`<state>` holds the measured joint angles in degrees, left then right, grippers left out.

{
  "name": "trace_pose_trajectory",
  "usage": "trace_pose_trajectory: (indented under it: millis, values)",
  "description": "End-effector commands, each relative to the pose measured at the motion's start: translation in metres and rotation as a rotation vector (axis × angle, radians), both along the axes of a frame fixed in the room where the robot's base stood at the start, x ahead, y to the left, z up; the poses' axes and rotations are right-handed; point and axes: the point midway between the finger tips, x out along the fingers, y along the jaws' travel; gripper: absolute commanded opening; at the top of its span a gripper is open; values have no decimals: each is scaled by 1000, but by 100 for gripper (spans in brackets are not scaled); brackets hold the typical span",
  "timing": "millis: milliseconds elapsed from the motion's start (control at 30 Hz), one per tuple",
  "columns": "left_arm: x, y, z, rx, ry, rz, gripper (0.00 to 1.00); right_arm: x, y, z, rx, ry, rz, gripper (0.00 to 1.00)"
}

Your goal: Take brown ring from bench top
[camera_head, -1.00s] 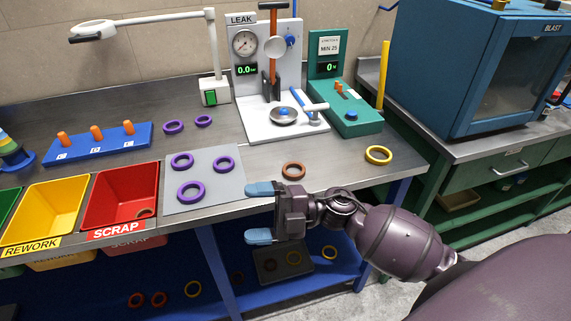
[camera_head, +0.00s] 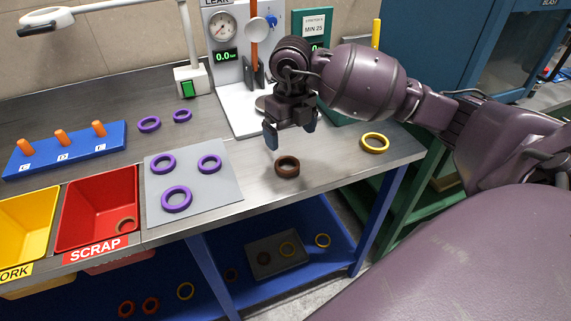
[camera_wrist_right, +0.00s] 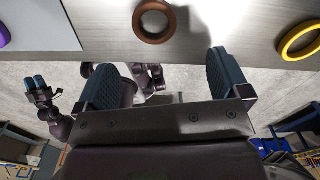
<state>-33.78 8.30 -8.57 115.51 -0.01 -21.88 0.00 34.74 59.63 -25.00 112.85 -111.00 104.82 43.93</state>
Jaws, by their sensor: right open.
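The brown ring (camera_head: 287,166) lies flat on the steel bench top (camera_head: 330,165), near its front edge and right of the grey mat. My right gripper (camera_head: 290,136) is open and empty, pointing down above and slightly behind the ring in the head view. In the right wrist view the brown ring (camera_wrist_right: 154,21) shows at the top, beyond the two blue fingertips (camera_wrist_right: 165,80) and apart from them. My left gripper (camera_wrist_right: 36,84) shows small at the left of the right wrist view; its opening is unclear there. It is not in the head view.
A yellow ring (camera_head: 374,143) lies to the right on the bench. A grey mat (camera_head: 225,188) with purple rings lies to the left, beside the red scrap bin (camera_head: 98,210). The leak tester (camera_head: 235,75) stands behind my right gripper. Bench around the brown ring is clear.

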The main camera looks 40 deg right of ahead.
Motion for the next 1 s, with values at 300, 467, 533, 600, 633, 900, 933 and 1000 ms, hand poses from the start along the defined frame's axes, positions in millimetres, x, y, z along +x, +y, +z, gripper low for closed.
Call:
trace_pose_trajectory:
  millis: [300,467,533,600,633,900,933,1000]
  values:
    - [1,-1,-2,0,-1,-1,43,0,1,-34,4,1,1,94]
    - [3,-1,0,-1,-6,-3,43,-2,4,-47,6,3,1,94]
    - [3,-1,0,-1,-7,-3,43,-3,6,-57,7,3,1,94]
    - [3,-1,-1,-1,-6,-4,43,-4,8,-67,7,4,1,94]
    - [3,-1,-1,-1,-5,-3,43,-4,8,-71,6,4,1,94]
    - [3,-2,-3,-1,-3,-3,43,-3,7,-87,4,0,2,94]
    - [3,-2,-3,-1,-3,-3,43,-3,7,-87,4,0,2,94]
    - [3,-2,-3,-1,-3,-3,43,-3,7,-87,4,0,2,94]
